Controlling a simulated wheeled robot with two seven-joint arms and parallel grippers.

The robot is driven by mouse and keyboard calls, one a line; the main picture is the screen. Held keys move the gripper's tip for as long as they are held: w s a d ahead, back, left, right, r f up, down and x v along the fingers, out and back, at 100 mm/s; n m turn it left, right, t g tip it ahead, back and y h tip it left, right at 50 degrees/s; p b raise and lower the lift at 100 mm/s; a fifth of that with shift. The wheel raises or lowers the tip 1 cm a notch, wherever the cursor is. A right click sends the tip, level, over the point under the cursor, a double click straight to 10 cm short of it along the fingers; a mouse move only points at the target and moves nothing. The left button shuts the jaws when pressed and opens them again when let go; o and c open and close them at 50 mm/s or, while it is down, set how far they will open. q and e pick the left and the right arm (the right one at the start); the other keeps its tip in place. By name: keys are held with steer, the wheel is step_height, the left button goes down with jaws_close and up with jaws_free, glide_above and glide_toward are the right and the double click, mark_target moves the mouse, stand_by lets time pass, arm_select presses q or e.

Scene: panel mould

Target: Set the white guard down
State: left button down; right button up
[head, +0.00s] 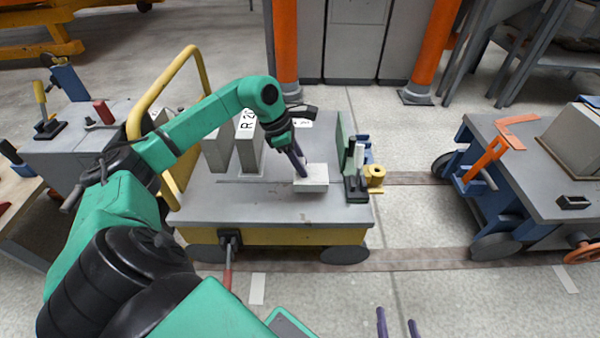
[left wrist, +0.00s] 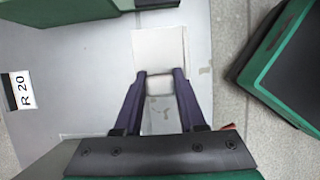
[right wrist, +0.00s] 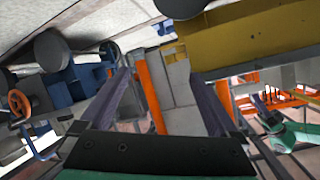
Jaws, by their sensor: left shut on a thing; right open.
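Grey upright blocks (head: 248,145), one near an "R 20" label, stand left of the guard. A green upright plate with a black-and-green clamp (head: 355,175) stands at the cart's right end. A yellow rail (head: 190,65) borders the left. The front cart top is clear.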

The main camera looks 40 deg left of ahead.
arm_select(q)
step_height(320, 180, down, 2)
steer(key=shift+f+b, duration=0.2)
steer(key=shift+b, duration=0.2)
step_height(320, 180, down, 2)
steer(key=shift+f+b, duration=0.2)
steer(key=shift+b, duration=0.15)
arm_select(e)
steer(key=w+r+t, duration=0.4)
steer(key=w+r, duration=0.4)
steer(key=r, duration=0.1)
steer(key=shift+d+y, duration=0.25)
steer(key=shift+y, duration=0.05)
steer(key=shift+w+r, duration=0.1)
steer(key=shift+r, duration=0.15)
